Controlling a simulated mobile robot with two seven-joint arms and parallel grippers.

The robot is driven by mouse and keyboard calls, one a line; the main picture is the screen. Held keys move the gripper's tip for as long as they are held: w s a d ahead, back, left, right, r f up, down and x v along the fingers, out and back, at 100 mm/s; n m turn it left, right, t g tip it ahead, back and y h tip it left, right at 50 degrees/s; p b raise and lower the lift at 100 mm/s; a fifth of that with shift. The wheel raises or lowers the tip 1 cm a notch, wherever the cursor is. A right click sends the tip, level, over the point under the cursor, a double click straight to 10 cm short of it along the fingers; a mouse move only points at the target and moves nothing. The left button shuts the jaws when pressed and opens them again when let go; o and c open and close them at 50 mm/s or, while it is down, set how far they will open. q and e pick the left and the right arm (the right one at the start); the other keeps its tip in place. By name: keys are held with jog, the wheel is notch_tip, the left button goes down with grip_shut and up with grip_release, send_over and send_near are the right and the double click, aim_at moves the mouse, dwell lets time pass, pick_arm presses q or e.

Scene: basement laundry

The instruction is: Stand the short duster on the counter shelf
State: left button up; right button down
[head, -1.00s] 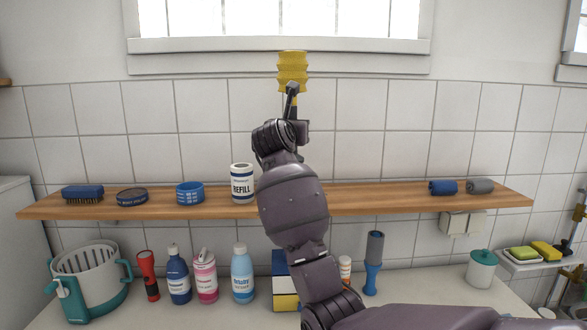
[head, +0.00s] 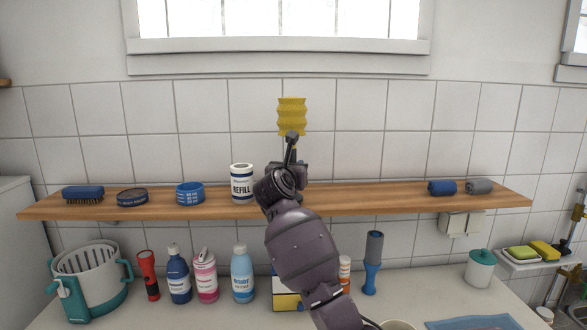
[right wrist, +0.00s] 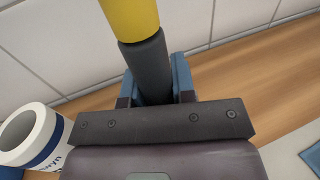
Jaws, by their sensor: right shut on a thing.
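The short duster has a ribbed yellow head (head: 291,116) and stands upright above the wooden counter shelf (head: 365,203). My right gripper (head: 292,160) is shut on its dark grey handle; the right wrist view shows the handle (right wrist: 146,60) between the fingers (right wrist: 155,88). The yellow head is clear of the gripper, in front of the tiled wall. The handle's lower end is hidden by my gripper and arm, so I cannot tell whether it touches the shelf. My left gripper is not in view.
A blue roll (head: 442,187) and a grey roll (head: 480,186) lie at the right. The shelf between gripper and blue roll is bare. Bottles (head: 242,275) stand on the counter below.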

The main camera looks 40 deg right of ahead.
jog(key=c, duration=1.4)
grip_release()
jog(key=shift+f, duration=0.15)
jog(key=o, duration=0.5)
jog(key=shift+c, duration=0.2)
jog(key=shift+r, duration=0.25)
jog(key=shift+s+a+f, duration=0.1)
jog(key=shift+s+a, duration=0.05)
jog(key=shift+a, duration=0.1)
jog(key=b+v, duration=0.2)
jog(key=v, duration=0.9)
jog(key=shift+s, duration=0.2)
jog(key=shift+a, duration=0.1)
